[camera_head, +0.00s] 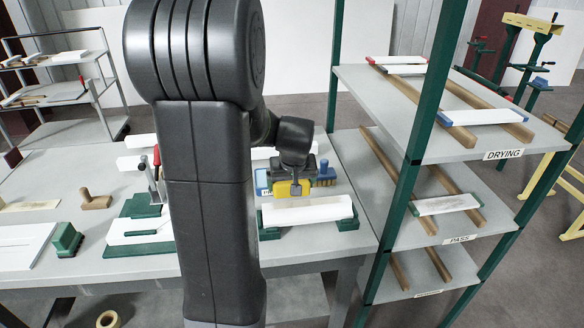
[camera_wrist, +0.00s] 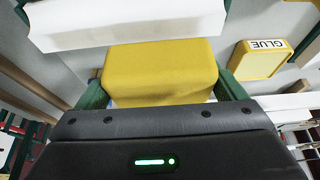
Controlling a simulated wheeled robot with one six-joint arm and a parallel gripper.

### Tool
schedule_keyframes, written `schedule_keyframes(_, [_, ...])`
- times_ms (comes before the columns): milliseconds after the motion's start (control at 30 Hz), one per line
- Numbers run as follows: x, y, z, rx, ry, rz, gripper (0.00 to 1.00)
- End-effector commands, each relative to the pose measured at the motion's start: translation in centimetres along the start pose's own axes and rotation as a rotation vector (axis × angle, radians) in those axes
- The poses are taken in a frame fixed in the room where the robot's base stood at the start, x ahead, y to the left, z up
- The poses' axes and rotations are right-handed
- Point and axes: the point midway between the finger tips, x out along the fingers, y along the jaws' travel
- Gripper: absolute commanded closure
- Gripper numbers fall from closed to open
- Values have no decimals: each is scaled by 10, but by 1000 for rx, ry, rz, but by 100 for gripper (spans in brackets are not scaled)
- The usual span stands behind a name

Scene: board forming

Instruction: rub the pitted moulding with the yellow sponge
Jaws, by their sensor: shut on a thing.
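A white moulding (camera_head: 310,210) lies across two green supports at the right end of the bench. It also shows at the top of the wrist view (camera_wrist: 125,24). Pits on it are too small to make out. My gripper (camera_head: 293,186) is shut on the yellow sponge (camera_head: 285,190), at the moulding's far side in the head view. The sponge (camera_wrist: 160,70) fills the middle of the wrist view, close beside the moulding. I cannot tell whether they touch. My arm hides part of the bench.
A yellow glue container (camera_wrist: 262,60) is near the sponge. A blue brush (camera_head: 325,173) stands behind the moulding. Left on the bench are a clamped white piece (camera_head: 135,228), a green block (camera_head: 67,240) and a wooden tool (camera_head: 95,200). A green-posted rack (camera_head: 455,147) with mouldings stands right.

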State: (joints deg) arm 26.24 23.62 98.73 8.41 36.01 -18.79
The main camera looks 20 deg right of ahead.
Motion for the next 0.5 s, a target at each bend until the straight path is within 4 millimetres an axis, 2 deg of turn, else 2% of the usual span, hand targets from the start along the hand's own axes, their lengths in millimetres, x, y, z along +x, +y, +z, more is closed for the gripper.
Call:
schedule_keyframes(33, [-8,-1,-4,-1,1,0,31])
schedule_keyframes(300, [-28,-4,-15,-1,2,0,31])
schedule_keyframes(500, [-33,-6,-18,-2,1,0,31])
